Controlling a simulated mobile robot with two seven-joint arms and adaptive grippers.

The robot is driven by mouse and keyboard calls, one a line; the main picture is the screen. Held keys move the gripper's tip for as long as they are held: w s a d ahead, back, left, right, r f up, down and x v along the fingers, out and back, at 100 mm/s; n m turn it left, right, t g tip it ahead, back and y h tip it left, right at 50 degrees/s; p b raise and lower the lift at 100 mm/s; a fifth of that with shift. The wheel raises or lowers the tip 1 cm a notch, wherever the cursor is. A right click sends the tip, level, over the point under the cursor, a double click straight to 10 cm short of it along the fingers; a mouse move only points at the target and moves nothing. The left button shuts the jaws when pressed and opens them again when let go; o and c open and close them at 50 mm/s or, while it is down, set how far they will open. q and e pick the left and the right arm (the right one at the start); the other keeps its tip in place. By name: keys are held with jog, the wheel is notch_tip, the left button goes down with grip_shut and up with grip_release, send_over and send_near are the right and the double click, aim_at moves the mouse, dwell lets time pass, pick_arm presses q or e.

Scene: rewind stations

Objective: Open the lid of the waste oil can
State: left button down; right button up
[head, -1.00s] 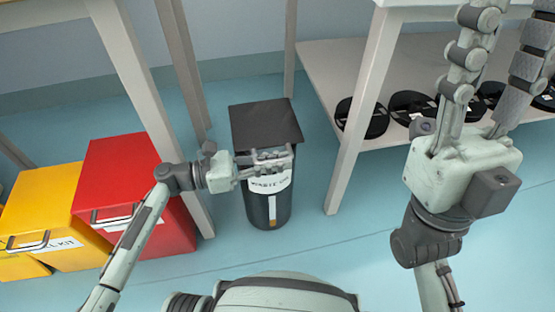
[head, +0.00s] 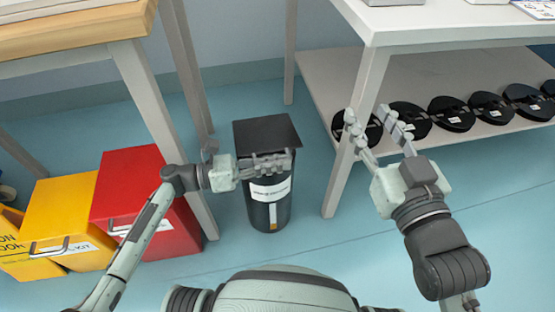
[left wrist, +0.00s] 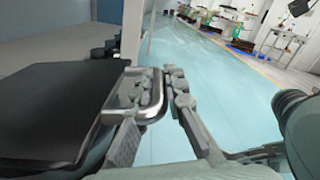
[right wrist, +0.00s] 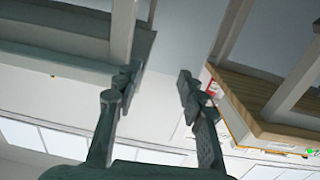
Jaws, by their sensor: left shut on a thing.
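The waste oil can (head: 268,205) is a black cylinder with a white label, standing on the floor between two tables. Its flat black lid (head: 265,132) lies over the top and looks closed; it also shows in the left wrist view (left wrist: 55,110). My left gripper (head: 284,163) is shut on the metal lid handle (left wrist: 157,98) at the lid's front edge, and its fingers partly hide the handle. My right gripper (head: 369,112) is open and empty, well right of the can, in front of the right table's leg. Its spread fingers also show in the right wrist view (right wrist: 158,80).
A red box (head: 135,190) and a yellow box (head: 62,210) stand left of the can, near the wooden-topped table (head: 70,30). At right, a white table (head: 460,25) has a low shelf (head: 330,75) with several black round items. Floor in front is clear.

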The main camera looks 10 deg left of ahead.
pick_arm(q)
jog(key=shift+w+a+r+n+p, duration=0.15)
jog(key=shift+r+n+p, duration=0.1)
jog(key=shift+r+p, duration=0.3)
jog(key=shift+w+r+n+p, duration=0.15)
jog(key=shift+r+n+p, duration=0.1)
jog(key=shift+r+p, duration=0.3)
jog(key=shift+w+r+n+p, duration=0.2)
jog(key=shift+r+n+p, duration=0.25)
jog(key=shift+p, duration=0.55)
pick_arm(e)
jog(key=s+d+f+m+g+h, duration=0.1)
jog(key=s+d+f+g+h, duration=0.2)
jog(key=s+d+f+g, duration=0.2)
jog(key=s+d+f+g+h, duration=0.3)
jog(key=s+d+f+g, duration=0.3)
jog(key=d+f, duration=0.3)
notch_tip(320, 180, down, 2)
jog(key=shift+s+f+m+g, duration=0.1)
jog(key=shift+s+m+g, duration=0.2)
jog(key=shift+m, duration=0.1)
pick_arm(q)
jog(key=c, duration=1.6)
grip_release()
jog(key=shift+o, duration=0.2)
pick_arm(e)
jog(key=shift+w, duration=0.1)
pick_arm(q)
notch_tip(320, 180, up, 10)
